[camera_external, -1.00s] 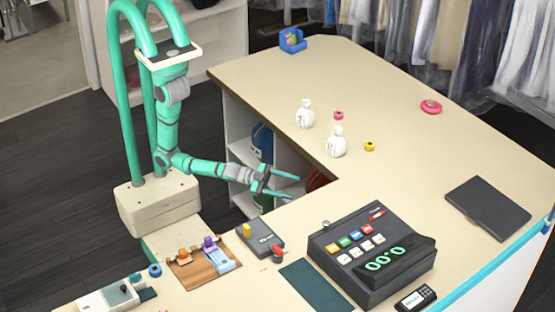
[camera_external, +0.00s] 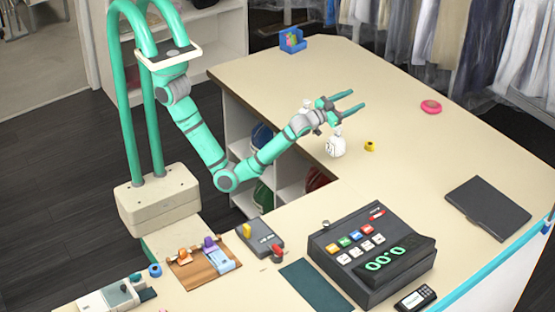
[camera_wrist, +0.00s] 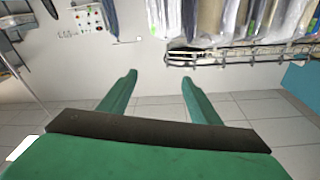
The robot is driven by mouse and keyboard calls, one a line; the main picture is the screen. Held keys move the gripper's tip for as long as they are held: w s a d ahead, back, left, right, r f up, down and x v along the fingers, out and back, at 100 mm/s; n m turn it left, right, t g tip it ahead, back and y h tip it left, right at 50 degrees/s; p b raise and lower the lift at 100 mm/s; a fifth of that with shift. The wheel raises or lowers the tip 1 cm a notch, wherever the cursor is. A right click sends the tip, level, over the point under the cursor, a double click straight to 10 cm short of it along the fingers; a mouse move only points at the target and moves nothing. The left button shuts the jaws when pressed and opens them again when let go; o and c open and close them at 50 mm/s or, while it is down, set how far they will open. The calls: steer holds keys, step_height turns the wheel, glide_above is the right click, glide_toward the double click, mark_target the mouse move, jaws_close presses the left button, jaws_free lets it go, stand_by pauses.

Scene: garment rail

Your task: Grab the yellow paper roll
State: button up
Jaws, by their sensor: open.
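The small yellow paper roll (camera_external: 370,146) lies on the beige counter (camera_external: 420,150), right of a white bottle-like item (camera_external: 335,146). My gripper (camera_external: 352,101) is open and empty, raised over the counter. In the outside view it appears above and a little left of the roll. The wrist view shows the two green fingers (camera_wrist: 158,82) spread apart with nothing between them. The roll is not in the wrist view, which faces the wall and hanging clothes.
A cash register (camera_external: 370,250) and a closed dark laptop-like pad (camera_external: 488,207) stand nearer the front. A pink ring-shaped item (camera_external: 431,106) lies at the right, and a blue box (camera_external: 292,40) is at the far end. The counter around the yellow roll's right side is clear.

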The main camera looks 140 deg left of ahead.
steer(key=s+a+n+g+h, duration=0.2)
steer(key=s+a+g, duration=0.1)
steer(key=a, duration=0.2)
steer(key=m+t+h, duration=0.2)
steer(key=t+h, duration=0.1)
steer(key=h, duration=1)
glide_toward(364, 145)
steer(key=f, duration=0.3)
steer(key=shift+s+a+f, duration=0.15)
steer(key=shift+s+a, duration=0.05)
steer(key=shift+a, duration=0.2)
steer(key=shift+a+x, duration=0.15)
steer(key=shift+x, duration=1.15)
steer(key=shift+a+x, duration=0.2)
steer(key=shift+x, duration=1.1)
steer(key=shift+w, duration=0.2)
steer(key=shift+c, duration=0.6)
steer(key=c, duration=1)
